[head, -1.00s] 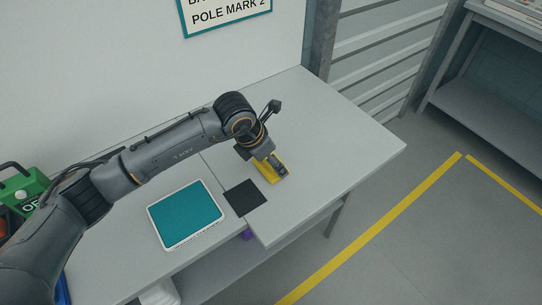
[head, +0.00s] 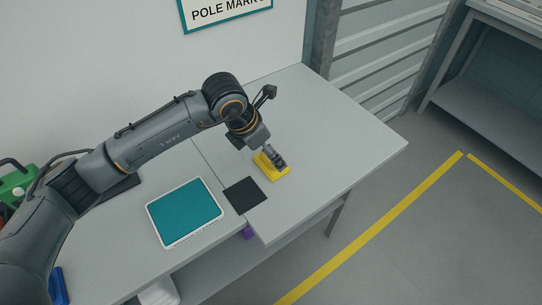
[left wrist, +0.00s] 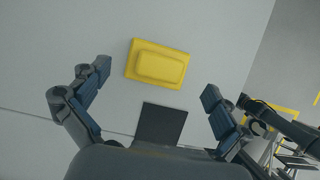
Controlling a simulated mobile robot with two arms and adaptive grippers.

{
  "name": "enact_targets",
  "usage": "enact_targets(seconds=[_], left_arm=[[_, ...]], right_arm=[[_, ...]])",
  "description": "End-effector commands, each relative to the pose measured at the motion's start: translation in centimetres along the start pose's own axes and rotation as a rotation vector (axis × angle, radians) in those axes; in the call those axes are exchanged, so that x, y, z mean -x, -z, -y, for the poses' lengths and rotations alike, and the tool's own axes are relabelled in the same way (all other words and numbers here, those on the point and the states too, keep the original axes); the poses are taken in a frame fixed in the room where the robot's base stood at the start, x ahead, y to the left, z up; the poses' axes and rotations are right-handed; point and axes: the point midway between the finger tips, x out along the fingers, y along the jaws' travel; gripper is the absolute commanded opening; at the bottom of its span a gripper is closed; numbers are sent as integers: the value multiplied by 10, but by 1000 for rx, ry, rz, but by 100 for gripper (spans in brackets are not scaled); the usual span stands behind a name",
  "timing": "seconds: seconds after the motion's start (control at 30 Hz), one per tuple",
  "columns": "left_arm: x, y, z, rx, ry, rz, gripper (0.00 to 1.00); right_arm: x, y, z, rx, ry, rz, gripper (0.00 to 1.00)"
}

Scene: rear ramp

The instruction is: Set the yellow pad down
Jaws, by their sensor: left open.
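The yellow pad (head: 283,172) lies flat on the grey table, just beyond the black square mat (head: 244,196) and apart from it. In the left wrist view the pad (left wrist: 158,64) is a yellow block with a raised top, clear of both fingers. My left gripper (head: 279,160) is above the pad and hides part of it in the head view. Its fingers stand wide open and empty in the left wrist view (left wrist: 152,98). The black mat (left wrist: 161,124) shows below the pad there. My right gripper is in neither view.
A teal-topped white tray (head: 215,230) lies left of the black mat. The table (head: 345,140) is bare to the right of the pad. A green case (head: 15,185) stands at the far left. A purple thing (head: 248,232) shows below the table edge.

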Motion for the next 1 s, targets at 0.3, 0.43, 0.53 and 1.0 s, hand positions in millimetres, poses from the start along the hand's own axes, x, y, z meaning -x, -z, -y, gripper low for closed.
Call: enact_targets(seconds=[0.3, 0.43, 0.53, 1.0], left_arm=[[62, 0, -1, -1, -3, 2, 100], [76, 0, 0, -1, -2, 1, 100], [80, 1, 0, -1, -1, -1, 100], [81, 0, 0, 0, 0, -1, 100]], right_arm=[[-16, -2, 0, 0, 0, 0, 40], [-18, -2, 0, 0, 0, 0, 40], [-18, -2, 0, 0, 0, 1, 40], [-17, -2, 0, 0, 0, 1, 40]])
